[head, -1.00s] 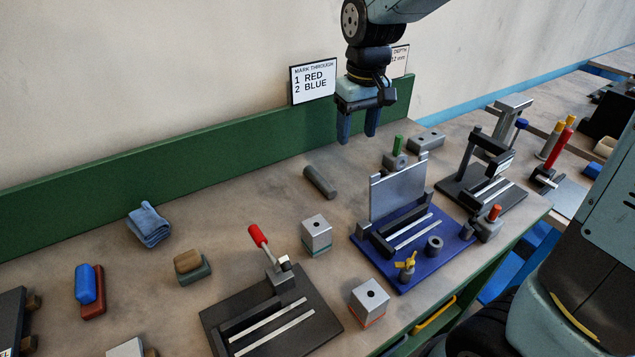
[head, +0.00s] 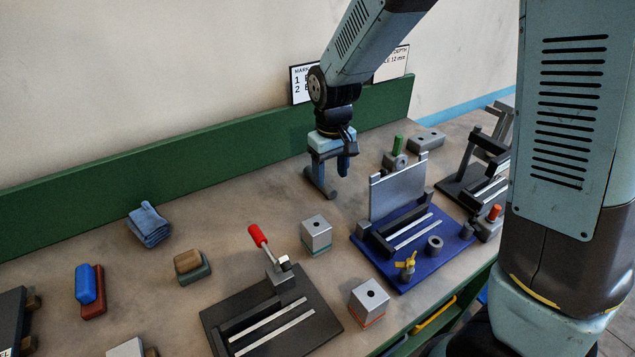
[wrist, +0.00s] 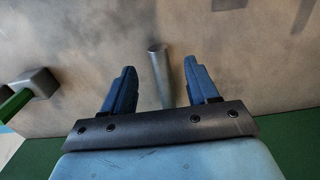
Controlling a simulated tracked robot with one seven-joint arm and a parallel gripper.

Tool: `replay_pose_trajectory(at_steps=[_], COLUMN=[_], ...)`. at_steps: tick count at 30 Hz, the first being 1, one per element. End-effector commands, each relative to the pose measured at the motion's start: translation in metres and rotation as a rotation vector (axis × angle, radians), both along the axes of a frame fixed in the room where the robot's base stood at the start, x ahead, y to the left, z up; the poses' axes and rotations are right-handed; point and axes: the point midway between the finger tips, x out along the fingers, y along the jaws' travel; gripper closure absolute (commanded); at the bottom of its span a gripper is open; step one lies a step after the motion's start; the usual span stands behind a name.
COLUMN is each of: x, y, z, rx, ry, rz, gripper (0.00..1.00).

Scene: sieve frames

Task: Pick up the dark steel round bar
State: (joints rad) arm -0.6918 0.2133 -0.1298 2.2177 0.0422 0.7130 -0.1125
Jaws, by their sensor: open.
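The dark steel round bar (head: 323,184) lies on the bench top near the green back wall. Part of it is hidden behind my gripper in the head view. My gripper (head: 332,170) points down just over the bar, open and empty. In the wrist view the bar (wrist: 160,77) shows between the two blue fingers of my gripper (wrist: 160,85), with a gap on each side. The bar runs roughly along the same direction as the fingers in that view. I cannot tell how high the fingertips are above the bench.
A blue fixture (head: 402,269) with an upright grey plate (head: 398,190) stands right of the bar. A grey block (head: 316,234) stands in front of it. A green-topped part (head: 397,152) is at the right. The green back wall (head: 200,160) runs behind.

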Motion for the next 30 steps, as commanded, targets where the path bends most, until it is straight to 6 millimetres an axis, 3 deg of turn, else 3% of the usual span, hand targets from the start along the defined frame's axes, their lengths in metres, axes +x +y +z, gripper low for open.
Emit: replay_pose_trajectory(at_steps=[5,13,23,30], x=[-0.001,-0.003,-0.002,-0.003], y=[-0.001,-0.004,-0.004,-0.004], z=[-0.012,-0.047,-0.053,-0.053], rx=[-0.001,-0.002,0.001,0.0], ry=[0.002,0.002,-0.001,0.0], rz=[0.0,0.0,0.001,0.001], gripper=[0.41,0.41,0.41,0.61])
